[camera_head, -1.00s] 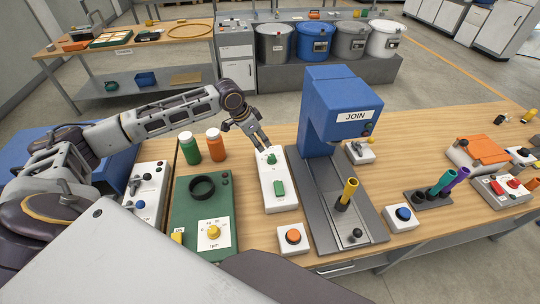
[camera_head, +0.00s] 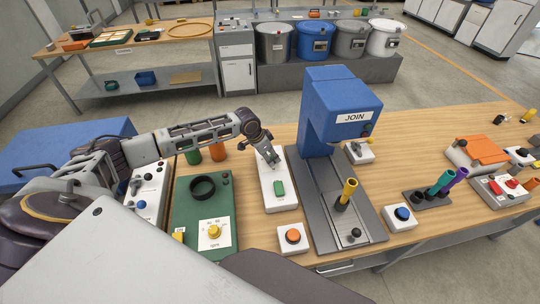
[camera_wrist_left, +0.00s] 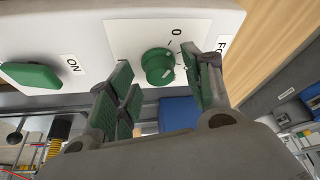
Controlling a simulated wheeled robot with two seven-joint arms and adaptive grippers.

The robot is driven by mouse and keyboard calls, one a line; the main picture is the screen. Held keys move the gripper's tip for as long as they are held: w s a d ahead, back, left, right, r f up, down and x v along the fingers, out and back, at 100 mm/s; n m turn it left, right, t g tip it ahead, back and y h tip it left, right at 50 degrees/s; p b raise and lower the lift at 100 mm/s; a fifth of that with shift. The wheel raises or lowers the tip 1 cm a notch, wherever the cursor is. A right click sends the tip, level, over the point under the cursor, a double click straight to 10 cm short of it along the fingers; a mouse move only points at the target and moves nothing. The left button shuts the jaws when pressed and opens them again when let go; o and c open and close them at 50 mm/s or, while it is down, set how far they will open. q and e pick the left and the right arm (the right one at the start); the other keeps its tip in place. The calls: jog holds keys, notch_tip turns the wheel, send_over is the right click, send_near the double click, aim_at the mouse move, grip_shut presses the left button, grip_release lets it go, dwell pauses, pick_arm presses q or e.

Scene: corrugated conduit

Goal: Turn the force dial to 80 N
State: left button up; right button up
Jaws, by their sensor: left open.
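The force dial (camera_wrist_left: 157,67) is a small round green knob with a white mark on a white plate, seen in the left wrist view. Only part of the plate's printing is legible there, including a 0. The dial sits on a white control box (camera_head: 284,202) left of the blue press. My left gripper (camera_head: 271,158) is over the far end of this box and largely hides the dial in the head view. In the wrist view its open fingers (camera_wrist_left: 163,88) lie on either side of the dial, apart from it. A green ON button (camera_head: 279,187) is on the same box. My right gripper is not in view.
The blue JOIN press (camera_head: 338,110) stands close to the right of the box. A green unit with an rpm dial (camera_head: 213,232) is on the left. An orange button box (camera_head: 293,238) is in front. Green and orange-red bottles (camera_head: 217,150) are partly behind my left arm.

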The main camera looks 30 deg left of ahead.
pick_arm(q)
jog(key=shift+f, duration=0.15)
jog(key=shift+c, duration=0.3)
jog(key=c, duration=0.9)
jog(key=shift+c, duration=0.2)
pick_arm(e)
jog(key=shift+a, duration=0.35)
